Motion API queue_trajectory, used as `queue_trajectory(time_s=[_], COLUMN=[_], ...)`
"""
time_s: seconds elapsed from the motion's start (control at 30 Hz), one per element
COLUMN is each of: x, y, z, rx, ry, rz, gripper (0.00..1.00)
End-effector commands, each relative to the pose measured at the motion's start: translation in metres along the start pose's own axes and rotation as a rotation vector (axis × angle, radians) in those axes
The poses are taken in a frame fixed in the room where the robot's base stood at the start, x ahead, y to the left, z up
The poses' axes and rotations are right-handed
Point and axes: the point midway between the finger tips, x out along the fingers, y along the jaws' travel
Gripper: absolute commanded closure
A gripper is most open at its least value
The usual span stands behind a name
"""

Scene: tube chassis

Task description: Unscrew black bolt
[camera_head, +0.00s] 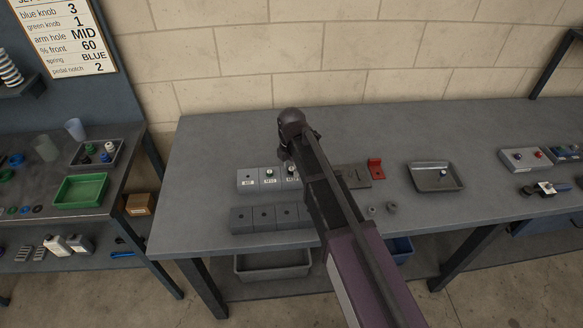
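My arm reaches from the bottom right over the grey workbench (215,145). My gripper (286,153) is at its far end, above the back of a row of light grey labelled blocks (247,180). It is small and dark, and its fingers cannot be made out. Bolt heads (270,172) stand on some of these blocks, one of them close below my gripper. They are too small to tell which is the black bolt. My arm hides the right part of the row. I cannot tell whether my gripper touches a bolt.
Darker blocks with holes (264,217) sit in front. A red part (376,168) and a grey tray (435,187) holding a small piece lie to the right. Two small grey nuts (392,208) lie near the front edge. The bench's left end and back are clear.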

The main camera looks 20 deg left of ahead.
Motion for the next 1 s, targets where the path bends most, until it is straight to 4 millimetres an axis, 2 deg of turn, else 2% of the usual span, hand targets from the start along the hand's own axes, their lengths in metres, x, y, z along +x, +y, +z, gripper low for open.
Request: queue_trajectory(time_s=[0.27,0.67,1.0], x=[-0.001,-0.02,-0.019], y=[0.001,0.001,0.001], z=[0.001,0.001,0.001], rx=[0.001,0.002,0.002], ry=[-0.002,-0.002,-0.002], rz=[0.001,0.002,0.002], gripper=[0.43,0.43,0.43])
